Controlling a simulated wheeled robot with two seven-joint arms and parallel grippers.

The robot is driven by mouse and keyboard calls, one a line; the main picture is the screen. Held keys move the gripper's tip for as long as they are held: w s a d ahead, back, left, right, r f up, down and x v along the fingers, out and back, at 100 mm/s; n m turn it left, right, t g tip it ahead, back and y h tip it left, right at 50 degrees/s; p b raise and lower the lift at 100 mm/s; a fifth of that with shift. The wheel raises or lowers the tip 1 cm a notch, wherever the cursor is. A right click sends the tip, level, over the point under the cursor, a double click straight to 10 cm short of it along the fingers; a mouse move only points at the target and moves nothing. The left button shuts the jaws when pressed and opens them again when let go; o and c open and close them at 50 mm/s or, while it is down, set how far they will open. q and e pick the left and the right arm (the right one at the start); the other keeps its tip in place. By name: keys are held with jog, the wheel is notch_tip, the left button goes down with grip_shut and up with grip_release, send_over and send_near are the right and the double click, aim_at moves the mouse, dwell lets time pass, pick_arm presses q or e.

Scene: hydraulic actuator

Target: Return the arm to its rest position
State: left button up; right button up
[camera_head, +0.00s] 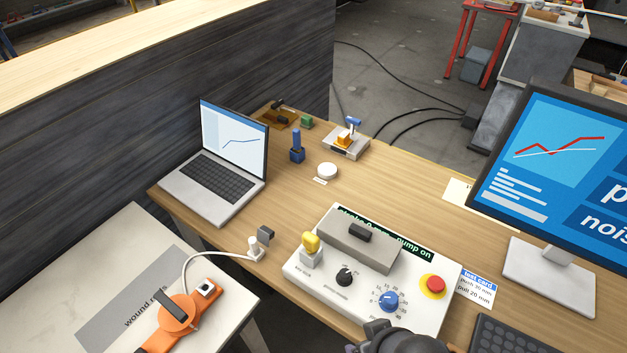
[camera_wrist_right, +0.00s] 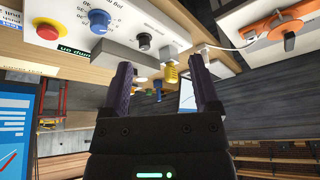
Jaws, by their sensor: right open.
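My right gripper (camera_wrist_right: 159,64) is open in the right wrist view, with nothing between its two dark fingers. Part of my right arm (camera_head: 402,339) shows as a dark shape at the bottom edge of the head view, in front of the control box; its fingers cannot be made out there. The white control box (camera_head: 318,290) carries a yellow key switch (camera_head: 311,244), a black knob (camera_head: 344,277), a blue dial (camera_head: 388,300) and a red stop button (camera_head: 433,284). In the wrist view the box appears upside down beyond the fingers, apart from them. My left gripper is not in view.
A laptop (camera_head: 222,160) stands at the left of the wooden bench, and a monitor (camera_head: 570,170) at the right with a keyboard (camera_head: 510,340) below it. An orange device (camera_head: 180,318) with a white cable lies on the side table.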

jog(key=s+d+r+m+h, duration=0.2)
jog(key=s+d+r, duration=0.2)
jog(key=d, duration=0.1)
notch_tip(320, 180, down, 25)
jog(key=s+g+b, duration=0.2)
jog(key=b, duration=0.6)
pick_arm(q)
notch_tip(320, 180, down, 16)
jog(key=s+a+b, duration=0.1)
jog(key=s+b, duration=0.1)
jog(key=b, duration=0.6)
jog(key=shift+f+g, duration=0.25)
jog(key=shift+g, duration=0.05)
pick_arm(e)
jog(key=s+d+f, duration=0.2)
jog(key=s+f, duration=0.5)
jog(key=f, duration=0.3)
jog(key=s+d+f+n+g, duration=0.1)
jog(key=s+f, duration=0.6)
jog(key=f, duration=0.3)
jog(key=shift+d+f+g, duration=0.3)
jog(key=shift+d, duration=0.05)
jog(key=shift+s, duration=0.1)
